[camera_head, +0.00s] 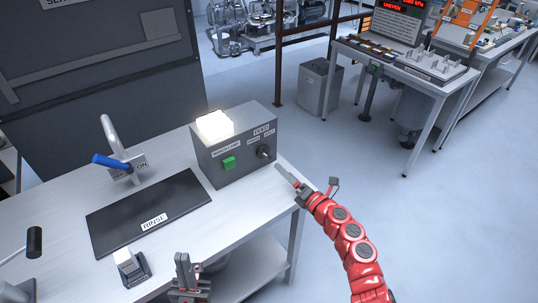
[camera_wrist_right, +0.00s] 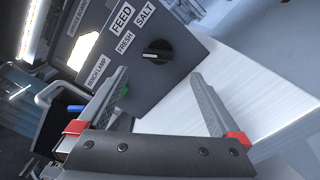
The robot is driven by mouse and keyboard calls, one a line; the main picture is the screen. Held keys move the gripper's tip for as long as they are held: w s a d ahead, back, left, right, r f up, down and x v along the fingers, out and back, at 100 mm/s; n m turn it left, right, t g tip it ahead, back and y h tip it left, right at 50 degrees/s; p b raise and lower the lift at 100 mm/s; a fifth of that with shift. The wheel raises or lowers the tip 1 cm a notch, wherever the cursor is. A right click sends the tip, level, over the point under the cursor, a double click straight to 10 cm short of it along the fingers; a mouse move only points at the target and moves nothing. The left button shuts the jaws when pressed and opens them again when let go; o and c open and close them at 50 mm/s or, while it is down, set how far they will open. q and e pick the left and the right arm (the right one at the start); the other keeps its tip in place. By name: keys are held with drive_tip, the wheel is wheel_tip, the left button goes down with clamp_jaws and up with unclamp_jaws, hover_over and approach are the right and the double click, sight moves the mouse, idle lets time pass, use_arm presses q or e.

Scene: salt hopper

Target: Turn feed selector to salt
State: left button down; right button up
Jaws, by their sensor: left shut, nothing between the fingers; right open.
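The feed selector is a black knob (camera_head: 264,152) on the front of a grey control box (camera_head: 230,175). In the right wrist view the knob (camera_wrist_right: 158,57) sits beside the labels FEED, FRESH and SALT (camera_wrist_right: 145,18). It has a pale mark on its handle; I cannot tell surely which label it points to. My right gripper (camera_head: 282,171) is open and empty, just in front of and right of the knob, apart from it. In its wrist view the fingers (camera_wrist_right: 160,75) spread with the knob beyond the gap. My left gripper (camera_head: 184,260) is shut and empty, low over the table front.
The box has a green button (camera_head: 229,163) and a lit lamp (camera_head: 214,124) on top. A black RINSE mat (camera_head: 120,213), a tap with a blue lever (camera_head: 110,161) and a small white-topped switch (camera_head: 126,262) are on the table. Open floor lies to the right.

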sight(267, 156)
drive_tip(key=x, duration=0.8)
drive_tip(key=shift+w+a, duration=0.2)
drive_tip(key=shift+x, duration=0.8)
drive_tip(key=shift+s+a, duration=0.1)
drive_tip(key=c, duration=1.3)
